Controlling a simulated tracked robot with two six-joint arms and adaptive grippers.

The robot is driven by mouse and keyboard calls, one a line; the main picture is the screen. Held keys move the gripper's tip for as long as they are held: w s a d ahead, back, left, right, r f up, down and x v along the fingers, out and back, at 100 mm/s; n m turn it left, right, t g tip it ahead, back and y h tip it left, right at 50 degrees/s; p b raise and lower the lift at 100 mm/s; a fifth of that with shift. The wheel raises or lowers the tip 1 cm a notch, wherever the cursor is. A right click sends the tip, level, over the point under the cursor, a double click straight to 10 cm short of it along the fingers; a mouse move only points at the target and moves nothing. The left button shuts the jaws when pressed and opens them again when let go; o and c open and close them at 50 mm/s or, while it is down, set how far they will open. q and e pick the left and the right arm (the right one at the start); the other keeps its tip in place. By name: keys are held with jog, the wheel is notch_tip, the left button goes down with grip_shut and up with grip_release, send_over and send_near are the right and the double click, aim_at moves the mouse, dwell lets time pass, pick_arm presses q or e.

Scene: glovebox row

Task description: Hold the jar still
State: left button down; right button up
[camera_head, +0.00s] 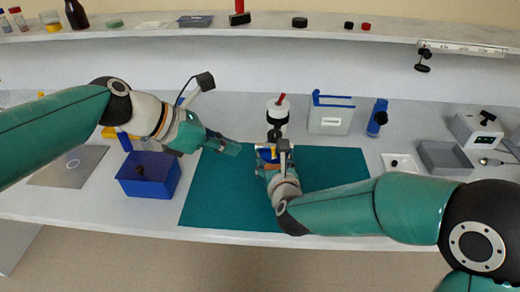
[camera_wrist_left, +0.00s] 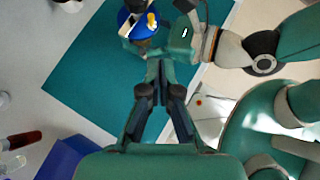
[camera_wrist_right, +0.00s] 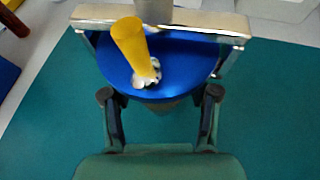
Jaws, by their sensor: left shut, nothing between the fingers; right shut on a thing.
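A round blue jar (camera_wrist_right: 185,60) sits between the fingers of my right gripper (camera_wrist_right: 160,98), near the far edge of the teal mat (camera_wrist_right: 270,110). In the right wrist view a yellow tapered piece (camera_wrist_right: 130,42) and small white bits lie on or in its blue top; I cannot tell which. A metal bar frame (camera_wrist_right: 200,18) crosses behind and beside it. The jar also shows in the left wrist view (camera_wrist_left: 141,30). In the head view the right gripper largely hides it. My left gripper (camera_head: 236,149) is shut and empty, above the mat to the left of the jar.
A blue bin (camera_head: 148,188) stands left of the mat. A white container with a red top (camera_head: 278,108) stands behind the jar, and a white-and-blue box (camera_head: 331,116) is right of it. A blue bottle (camera_head: 377,118) stands farther right. The mat's left front part is clear.

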pick_arm(q)
jog(key=shift+n+t, duration=0.4)
jog(key=shift+n, duration=0.1)
jog(key=a, duration=0.1)
jog(key=s+a, duration=0.1)
jog(key=a+r, duration=0.1)
jog(key=shift+s+a, duration=0.35)
jog(key=shift+f, duration=0.1)
send_near(272, 154)
jog(key=x, duration=0.6)
jog(key=shift+s+a+f, duration=0.1)
jog(key=shift+a+f, duration=0.15)
jog(key=shift+w+d, duration=0.25)
jog(key=shift+d, duration=0.05)
